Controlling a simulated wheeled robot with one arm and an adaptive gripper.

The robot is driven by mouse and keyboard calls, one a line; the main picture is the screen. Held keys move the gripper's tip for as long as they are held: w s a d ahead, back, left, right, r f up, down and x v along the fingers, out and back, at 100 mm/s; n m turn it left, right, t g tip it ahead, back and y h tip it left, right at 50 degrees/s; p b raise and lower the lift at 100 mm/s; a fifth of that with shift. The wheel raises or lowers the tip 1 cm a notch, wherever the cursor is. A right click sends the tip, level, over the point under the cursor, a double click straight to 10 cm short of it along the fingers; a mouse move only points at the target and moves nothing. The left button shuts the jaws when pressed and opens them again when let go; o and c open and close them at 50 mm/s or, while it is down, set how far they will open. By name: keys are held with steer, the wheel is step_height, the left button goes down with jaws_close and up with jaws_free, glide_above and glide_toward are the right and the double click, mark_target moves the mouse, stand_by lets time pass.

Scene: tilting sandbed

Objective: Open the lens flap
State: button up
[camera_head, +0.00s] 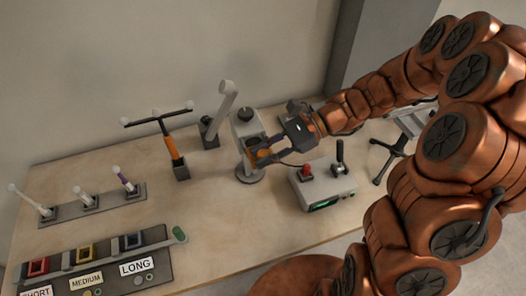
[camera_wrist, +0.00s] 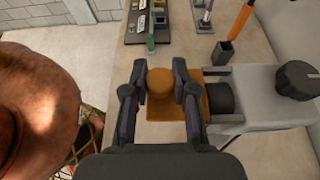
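The lens flap appears to be the orange-brown plate with a round knob (camera_wrist: 160,80) in the wrist view. It sits beside a short black cylinder (camera_wrist: 221,97) on a light grey device (camera_wrist: 265,88). In the head view this grey device (camera_head: 247,123) stands on the table and orange-brown (camera_head: 264,155) shows at its front. My gripper (camera_wrist: 160,75) has its two dark fingers apart, one on each side of the round knob. Narrow gaps seem to show between fingers and knob; contact is unclear. In the head view my gripper (camera_head: 268,151) reaches the device from the right.
A control box (camera_head: 324,188) with a red button and black lever stands to the right of the device. A grey post (camera_head: 218,112) and an orange-handled tool (camera_head: 170,146) stand left. Labelled slots (camera_head: 100,262) lie at the front left. The table's middle is clear.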

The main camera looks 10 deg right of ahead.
steer(key=o, duration=0.5)
steer(key=shift+c, duration=0.2)
steer(key=shift+d, duration=0.1)
steer(key=v, duration=1.2)
steer(key=s+a+f+n+h, duration=0.1)
steer(key=s+a+n+h, duration=0.1)
steer(key=s+n+h, duration=1.15)
steer(key=s+d+f+n+t, duration=0.1)
steer(key=s+d, duration=0.4)
steer(key=s, duration=0.3)
steer(key=shift+s+n, duration=0.3)
steer(key=shift+n, duration=0.05)
